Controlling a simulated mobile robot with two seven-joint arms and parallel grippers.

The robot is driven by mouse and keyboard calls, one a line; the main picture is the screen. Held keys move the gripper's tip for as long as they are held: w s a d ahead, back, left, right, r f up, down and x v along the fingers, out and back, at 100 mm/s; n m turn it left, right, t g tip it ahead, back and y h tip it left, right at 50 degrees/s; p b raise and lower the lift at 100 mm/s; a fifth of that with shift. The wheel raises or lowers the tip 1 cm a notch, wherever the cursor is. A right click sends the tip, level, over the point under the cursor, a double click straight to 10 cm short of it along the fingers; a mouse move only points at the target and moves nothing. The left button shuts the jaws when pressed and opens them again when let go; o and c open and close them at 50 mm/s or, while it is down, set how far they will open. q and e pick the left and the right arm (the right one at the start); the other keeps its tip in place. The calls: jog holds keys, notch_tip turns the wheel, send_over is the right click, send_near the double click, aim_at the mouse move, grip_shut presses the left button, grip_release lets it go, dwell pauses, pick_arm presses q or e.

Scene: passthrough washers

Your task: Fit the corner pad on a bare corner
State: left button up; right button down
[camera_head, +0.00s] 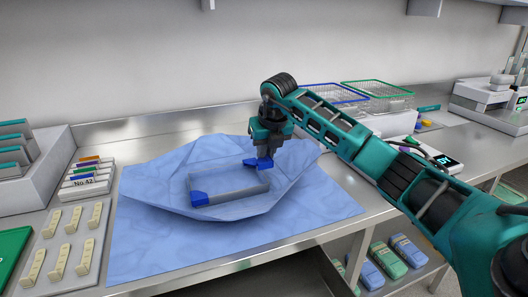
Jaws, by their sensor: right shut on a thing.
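A shallow rectangular tray (235,194) with pale see-through walls sits on a blue wrap sheet (160,200). A blue corner pad (199,199) is on its front left corner. The front right corner looks bare, and no pad shows on the back left corner. My right gripper (260,153) points down over the tray's back right part. It is shut on a blue corner pad (264,164). The gripper partly hides this pad and the back right corner, so I cannot tell whether they touch. My left gripper is out of view.
A board with several cream pieces (73,243) and a rack of coloured tabs (86,178) stand at the left. Wire baskets (335,94) stand behind my right arm. A shelf below holds several coloured packs (388,258). The sheet's front is clear.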

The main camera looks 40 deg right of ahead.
jog(key=shift+f+b, duration=0.5)
jog(key=shift+f, duration=0.25)
jog(key=shift+f+b, duration=0.55)
jog(key=shift+f, duration=0.05)
jog(key=shift+f+b, duration=0.35)
jog(key=shift+f, duration=0.05)
jog(key=shift+f+b, duration=0.35)
jog(key=shift+f, duration=0.1)
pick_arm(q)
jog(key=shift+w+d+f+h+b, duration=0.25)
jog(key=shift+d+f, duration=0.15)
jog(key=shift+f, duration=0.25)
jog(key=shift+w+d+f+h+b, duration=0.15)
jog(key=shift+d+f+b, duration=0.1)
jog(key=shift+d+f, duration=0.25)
pick_arm(e)
jog(key=shift+f, duration=1.05)
jog(key=c, duration=1)
grip_release()
jog(key=shift+c, duration=0.2)
jog(key=shift+r, duration=0.15)
